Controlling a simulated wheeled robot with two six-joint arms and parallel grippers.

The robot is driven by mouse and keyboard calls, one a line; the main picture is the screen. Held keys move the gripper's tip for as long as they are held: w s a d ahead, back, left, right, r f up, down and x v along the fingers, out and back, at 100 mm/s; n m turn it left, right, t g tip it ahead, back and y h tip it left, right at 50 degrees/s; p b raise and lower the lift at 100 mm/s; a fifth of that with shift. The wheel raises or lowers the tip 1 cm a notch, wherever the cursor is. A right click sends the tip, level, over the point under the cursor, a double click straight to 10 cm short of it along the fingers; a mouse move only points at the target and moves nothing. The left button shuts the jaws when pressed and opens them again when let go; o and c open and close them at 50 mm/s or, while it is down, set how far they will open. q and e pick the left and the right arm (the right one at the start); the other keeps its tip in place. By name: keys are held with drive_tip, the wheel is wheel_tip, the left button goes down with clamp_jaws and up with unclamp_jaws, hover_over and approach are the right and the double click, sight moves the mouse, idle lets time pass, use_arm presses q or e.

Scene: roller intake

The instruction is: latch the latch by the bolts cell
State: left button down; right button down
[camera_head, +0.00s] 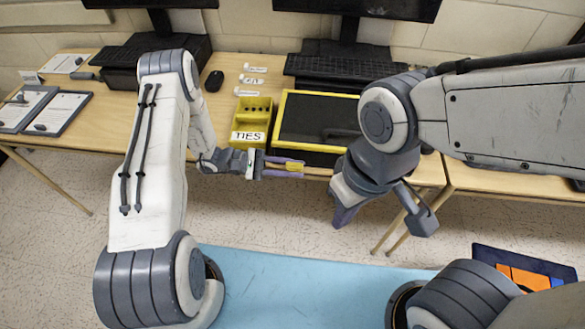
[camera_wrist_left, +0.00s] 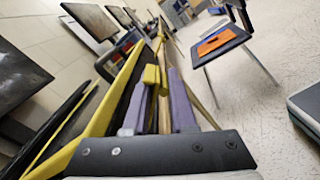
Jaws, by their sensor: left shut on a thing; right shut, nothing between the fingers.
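My left gripper (camera_head: 283,168) has purple fingers shut on a small yellow piece (camera_head: 294,166), which looks like the latch's handle, at the front edge of the table. In the left wrist view this yellow piece (camera_wrist_left: 152,77) sits between the fingers, beside a long yellow frame edge. My right gripper (camera_head: 346,212) is shut and empty, pointing down in front of the table, partly hidden by its own wrist. No label for the bolts cell is readable; its place may be hidden behind my right arm.
A yellow bin labelled TIES (camera_head: 249,136) stands beside a yellow-framed dark panel (camera_head: 316,120) on the wooden table (camera_head: 222,103). Keyboards and monitors stand behind. Clipboards (camera_head: 58,112) lie at the left. A blue surface (camera_head: 300,290) is close in front of me.

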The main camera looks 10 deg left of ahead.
use_arm(q)
drive_tip(key=shift+w+r+n, duration=0.1)
drive_tip(key=shift+r+n, duration=0.15)
drive_tip(key=shift+n, duration=0.25)
drive_tip(key=shift+w+r+n, duration=0.2)
drive_tip(key=shift+w+n, duration=0.1)
drive_tip(key=shift+n, duration=0.35)
drive_tip(key=shift+w+r+n, duration=0.2)
drive_tip(key=shift+w+n, duration=0.05)
drive_tip(key=shift+n, duration=0.4)
drive_tip(key=shift+w+n, duration=0.1)
drive_tip(key=shift+n, duration=0.2)
drive_tip(key=c, duration=0.9)
unclamp_jaws()
drive_tip(key=shift+r, duration=0.1)
drive_tip(key=shift+a, duration=0.15)
drive_tip(key=a+b, duration=0.2)
drive_tip(key=a, duration=0.8)
drive_tip(key=shift+a, duration=0.15)
